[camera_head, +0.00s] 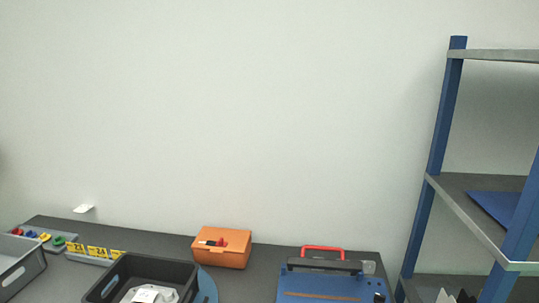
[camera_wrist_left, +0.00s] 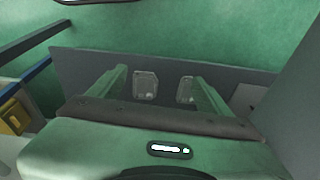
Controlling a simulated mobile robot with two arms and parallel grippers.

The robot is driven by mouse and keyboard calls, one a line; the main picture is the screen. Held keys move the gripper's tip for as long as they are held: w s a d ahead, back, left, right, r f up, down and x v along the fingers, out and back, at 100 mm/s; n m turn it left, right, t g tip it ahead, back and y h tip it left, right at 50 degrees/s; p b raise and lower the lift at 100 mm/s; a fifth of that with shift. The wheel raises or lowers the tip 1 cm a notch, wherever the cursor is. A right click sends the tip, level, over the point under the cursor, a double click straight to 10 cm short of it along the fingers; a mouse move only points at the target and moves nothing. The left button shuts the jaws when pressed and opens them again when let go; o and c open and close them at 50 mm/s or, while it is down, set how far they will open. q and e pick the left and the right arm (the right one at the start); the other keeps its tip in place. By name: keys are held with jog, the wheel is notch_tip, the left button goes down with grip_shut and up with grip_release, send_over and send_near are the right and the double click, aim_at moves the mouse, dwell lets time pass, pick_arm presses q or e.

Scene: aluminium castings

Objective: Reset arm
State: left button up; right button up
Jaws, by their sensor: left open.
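My left gripper (camera_wrist_left: 165,88) shows in the left wrist view with its two fingers apart. Between the pads I see only a dark grey surface, and no held object. Neither gripper nor arm shows in the head view. My right gripper is in no view.
In the head view a dark table (camera_head: 232,284) holds a black bin (camera_head: 112,277) with a whitish part, an orange box (camera_head: 222,247), a blue board (camera_head: 325,285) with a red handle, and a grey bin (camera_head: 22,268). A blue-post shelf (camera_head: 433,170) stands right.

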pick_arm(q)
jog(key=s+a+f+b, duration=0.1)
jog(key=s+f+b, duration=0.1)
jog(key=s+f, duration=0.7)
jog(key=s+a+f+g+b, duration=0.1)
jog(key=s+a+f+b, duration=0.1)
jog(key=s+f, duration=0.6)
notch_tip(320, 180, down, 6)
jog(key=shift+s+f, duration=0.25)
jog(key=shift+s, duration=0.15)
jog(key=shift+a, duration=0.1)
